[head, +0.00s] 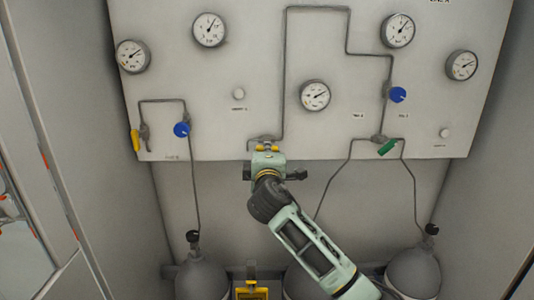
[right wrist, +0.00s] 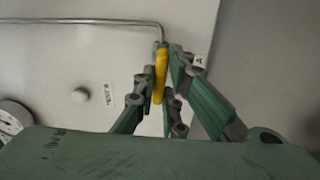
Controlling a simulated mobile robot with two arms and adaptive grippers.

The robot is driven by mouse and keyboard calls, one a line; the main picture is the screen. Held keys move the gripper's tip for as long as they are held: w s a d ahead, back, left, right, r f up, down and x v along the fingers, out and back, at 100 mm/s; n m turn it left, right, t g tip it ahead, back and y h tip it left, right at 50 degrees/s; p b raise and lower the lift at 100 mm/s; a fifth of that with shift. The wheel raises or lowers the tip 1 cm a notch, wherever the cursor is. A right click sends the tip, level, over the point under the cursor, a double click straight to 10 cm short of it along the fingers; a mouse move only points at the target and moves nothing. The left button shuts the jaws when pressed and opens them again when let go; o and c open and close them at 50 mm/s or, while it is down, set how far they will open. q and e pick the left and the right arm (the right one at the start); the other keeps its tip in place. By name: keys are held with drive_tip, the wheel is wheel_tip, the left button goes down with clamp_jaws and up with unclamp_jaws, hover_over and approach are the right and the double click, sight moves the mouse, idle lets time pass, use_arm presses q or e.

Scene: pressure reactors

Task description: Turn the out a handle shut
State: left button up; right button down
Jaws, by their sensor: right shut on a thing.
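The yellow out A handle (right wrist: 160,75) sits at the end of a grey pipe on the white panel, with a label ending in "A" beside it. In the right wrist view the fingers of my right gripper (right wrist: 165,88) are closed around it, one on each side. In the head view my right gripper (head: 267,150) is at the panel's lower edge, below the middle pipe, and largely hides the handle. My left gripper is not in view.
Another yellow handle (head: 135,140) is at the panel's left, with blue knobs (head: 182,129) and a green handle (head: 387,147) elsewhere. Several gauges (head: 315,95) cover the panel. Grey cylinders (head: 202,280) stand below. Cabinet walls close in both sides.

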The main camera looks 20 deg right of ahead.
drive_tip(key=shift+f+m+b, duration=0.1)
drive_tip(key=shift+m+b, duration=4.9)
drive_tip(key=shift+m, duration=3.6)
drive_tip(key=c, duration=1.8)
unclamp_jaws()
wheel_tip(320, 180, up, 10)
drive_tip(key=shift+r, duration=0.1)
